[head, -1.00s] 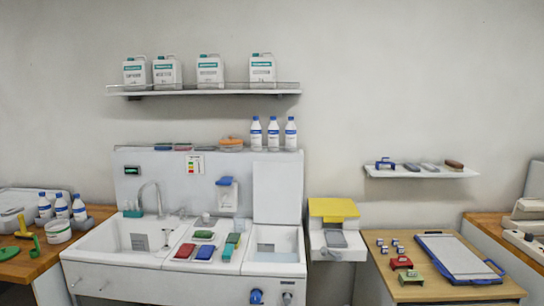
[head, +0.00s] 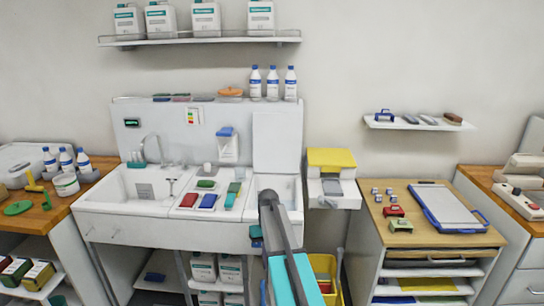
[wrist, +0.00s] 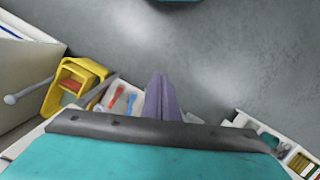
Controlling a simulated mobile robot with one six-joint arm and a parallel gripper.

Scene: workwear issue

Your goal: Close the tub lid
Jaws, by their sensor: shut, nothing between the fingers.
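The tub (head: 291,190) is a small white basin at the right end of the wash unit, partly hidden behind my raised arm in the head view. Its white lid (head: 277,143) stands upright against the back panel, so the tub is open. My gripper (wrist: 159,82) shows in the wrist view with its fingers together and nothing between them, above grey floor. The tub and lid cannot be made out in the wrist view. In the head view my arm rises in front of the tub, and I cannot make out the fingers there.
Several sponges and cloths, including a blue one (head: 208,201), lie left of the tub. A yellow-lidded box (head: 331,157) is mounted to its right. A yellow bucket (head: 323,266) stands on the floor below and shows in the wrist view (wrist: 85,68). Bottles (head: 272,84) stand above the lid.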

